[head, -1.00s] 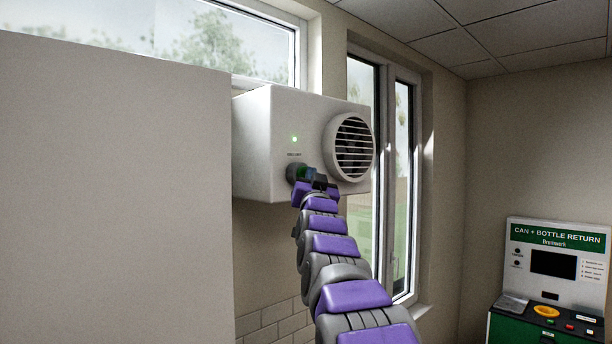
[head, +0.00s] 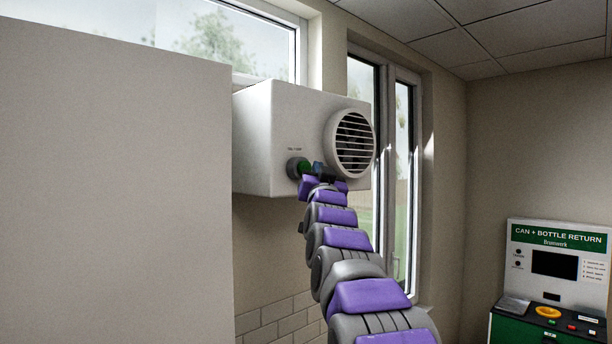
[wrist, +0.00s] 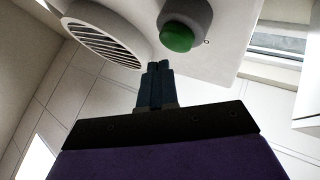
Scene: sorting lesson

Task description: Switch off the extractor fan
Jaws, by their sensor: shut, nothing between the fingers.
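The extractor fan (head: 270,130) is a white box on the wall beside the window, with a round slatted grille (head: 354,145) on its front. No lit lamp shows on the box. A green button (head: 305,167) in a dark round housing sits low on its front; the wrist view shows the green button (wrist: 177,38) clearly. My gripper (head: 318,168) is at the button's right in the head view. In the wrist view my gripper (wrist: 158,66) has its fingers together and empty, just beside the button, with a small gap in the picture.
A tall plain panel (head: 110,190) fills the left of the head view. A can and bottle return machine (head: 553,270) stands at the right. Windows (head: 402,170) lie behind and right of the fan. The room between arm and machine looks clear.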

